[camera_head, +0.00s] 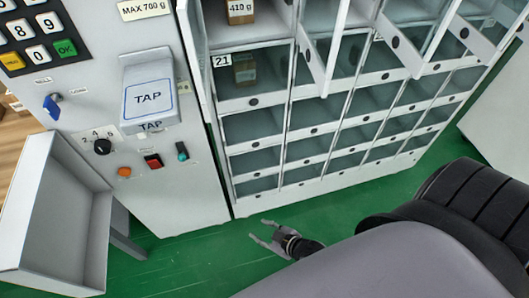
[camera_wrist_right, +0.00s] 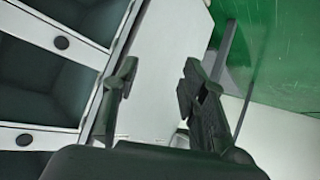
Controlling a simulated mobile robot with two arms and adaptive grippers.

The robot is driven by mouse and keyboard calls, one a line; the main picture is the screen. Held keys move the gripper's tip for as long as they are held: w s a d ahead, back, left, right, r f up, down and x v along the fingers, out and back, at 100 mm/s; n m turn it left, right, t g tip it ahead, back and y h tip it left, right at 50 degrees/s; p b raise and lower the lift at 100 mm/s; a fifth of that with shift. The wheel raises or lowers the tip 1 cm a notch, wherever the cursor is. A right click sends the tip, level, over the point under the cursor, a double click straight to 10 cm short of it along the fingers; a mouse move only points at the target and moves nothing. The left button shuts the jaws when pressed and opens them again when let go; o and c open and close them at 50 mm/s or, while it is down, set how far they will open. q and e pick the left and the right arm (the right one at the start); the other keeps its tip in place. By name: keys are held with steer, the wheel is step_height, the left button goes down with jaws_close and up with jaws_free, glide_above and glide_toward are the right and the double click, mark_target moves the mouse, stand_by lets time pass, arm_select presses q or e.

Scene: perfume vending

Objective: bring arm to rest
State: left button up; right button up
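My right gripper (camera_head: 265,236) shows low in the head view, in front of the base of the vending machine and above the green floor. Its fingers are spread with nothing between them. The right wrist view shows the same two dark fingers (camera_wrist_right: 155,92) apart and empty, with a pale panel behind the gap. My right arm fills the lower right of the head view. My left gripper is in neither view.
The vending machine's compartments (camera_head: 262,125) stand behind the gripper; several doors at top right hang open. A payment panel with a TAP reader (camera_head: 149,97) and a keypad (camera_head: 38,38) is at left. An open grey bin (camera_head: 62,215) juts out at lower left. Green floor (camera_head: 190,262) is clear.

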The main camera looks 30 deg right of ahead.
steer(key=shift+s+d+f, duration=0.1)
steer(key=shift+s+f, duration=0.15)
steer(key=shift+f, duration=0.1)
stand_by(0.3)
steer(key=s+d+f+m+g+h+p, duration=0.1)
steer(key=s+f+g, duration=0.2)
steer(key=s+f, duration=0.2)
steer(key=s+d+f+m+g+h+p, duration=0.1)
steer(key=s+f, duration=0.4)
steer(key=s, duration=0.7)
steer(key=s+d+f+m+g+h, duration=0.1)
steer(key=s+d+f+g, duration=0.2)
steer(key=s+f+g, duration=0.2)
steer(key=s+f, duration=0.1)
steer(key=s, duration=0.2)
steer(key=shift+s+d+m+h+p, duration=0.2)
steer(key=shift+s+m+h+p, duration=0.1)
steer(key=shift+s+m+p, duration=0.1)
